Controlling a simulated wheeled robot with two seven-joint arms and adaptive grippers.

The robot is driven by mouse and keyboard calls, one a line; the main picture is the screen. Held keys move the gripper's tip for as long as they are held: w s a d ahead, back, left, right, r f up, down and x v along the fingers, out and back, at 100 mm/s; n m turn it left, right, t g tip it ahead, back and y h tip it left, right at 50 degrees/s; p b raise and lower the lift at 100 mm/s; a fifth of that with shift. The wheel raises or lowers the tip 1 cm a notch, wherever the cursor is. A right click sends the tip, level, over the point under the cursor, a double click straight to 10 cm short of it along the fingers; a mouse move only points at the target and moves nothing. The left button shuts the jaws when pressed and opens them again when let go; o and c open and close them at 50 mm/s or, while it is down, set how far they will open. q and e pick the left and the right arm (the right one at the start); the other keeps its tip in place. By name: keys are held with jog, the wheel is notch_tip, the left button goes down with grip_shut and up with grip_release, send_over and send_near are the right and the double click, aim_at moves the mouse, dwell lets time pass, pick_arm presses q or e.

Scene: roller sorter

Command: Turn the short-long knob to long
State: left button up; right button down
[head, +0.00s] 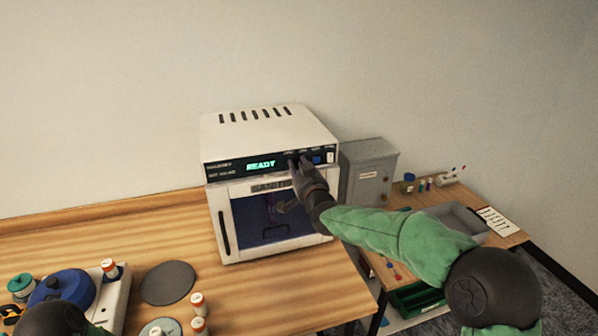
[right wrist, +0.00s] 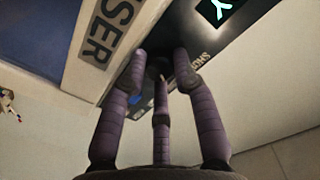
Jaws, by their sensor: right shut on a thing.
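A white machine (head: 270,125) with a lit green READY display (head: 261,164) stands on the wooden table. Its black control strip (head: 232,169) runs along the top of the front. My right gripper (head: 297,164) is at this strip, right of the display, and covers the knob there in the head view. In the right wrist view, my right gripper's purple-grey fingers (right wrist: 159,66) are closed around a small dark knob on the strip. A partly hidden label starting with "SH" (right wrist: 193,76) is beside the fingers. The knob's pointer direction cannot be made out. My left gripper is out of view.
A blue button (head: 317,160) and a white switch (head: 330,157) are close right of my right gripper. A grey box (head: 368,172) stands right of the machine. A dark round mat (head: 168,282) and several small jars lie at front left.

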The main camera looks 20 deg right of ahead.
jog(key=shift+r, duration=0.1)
dwell(0.3)
jog(key=c, duration=1)
grip_release()
jog(key=shift+s, duration=0.1)
jog(key=shift+s+d+r, duration=0.1)
jog(key=shift+s, duration=3.8)
